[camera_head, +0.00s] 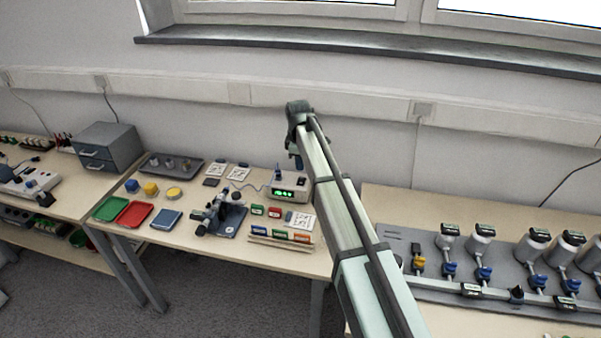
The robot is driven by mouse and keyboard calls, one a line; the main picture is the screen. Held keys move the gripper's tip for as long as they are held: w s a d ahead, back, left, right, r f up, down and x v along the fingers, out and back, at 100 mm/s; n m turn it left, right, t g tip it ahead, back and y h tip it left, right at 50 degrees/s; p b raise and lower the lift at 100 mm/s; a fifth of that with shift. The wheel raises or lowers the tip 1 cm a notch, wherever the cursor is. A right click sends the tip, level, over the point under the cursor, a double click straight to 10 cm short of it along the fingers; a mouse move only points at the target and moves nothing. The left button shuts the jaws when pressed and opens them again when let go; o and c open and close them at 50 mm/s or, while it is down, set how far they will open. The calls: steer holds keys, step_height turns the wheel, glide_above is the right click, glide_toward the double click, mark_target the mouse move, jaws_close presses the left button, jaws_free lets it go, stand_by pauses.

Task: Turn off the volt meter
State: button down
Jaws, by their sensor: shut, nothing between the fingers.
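The volt meter (289,187) is a pale box with a lit green display, at the back right of the middle table. My arm comes in from the lower right, reaches up over the table and bends down at its far end. My gripper (297,163) points down just above and behind the volt meter's top, small and partly hidden by my arm. It looks shut and empty. I cannot tell whether it touches the volt meter. The arm covers the box's right edge. The volt meter's switch is too small to make out.
A microscope-like device (220,215) stands left of the volt meter. Green (111,208) and red (134,214) trays lie front left. A grey board with several cylinders (480,240) fills the right table. The wall is close behind.

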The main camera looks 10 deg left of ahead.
step_height(320, 180, up, 8)
steer(key=f, duration=0.1)
glide_above(303, 178)
steer(key=s, duration=0.4)
steer(key=shift+w+a+r, duration=0.1)
steer(key=shift+a+r, duration=0.1)
steer(key=shift+r, duration=0.05)
steer(key=shift+w+d+r, duration=0.15)
steer(key=shift+w+r, duration=0.05)
steer(key=shift+w, duration=0.55)
steer(key=shift+f, duration=0.1)
steer(key=f, duration=0.4)
steer(key=w+f, duration=0.1)
steer(key=f, duration=0.8)
steer(key=shift+w+f, duration=0.15)
steer(key=shift+w, duration=0.2)
steer(key=shift+f, duration=0.2)
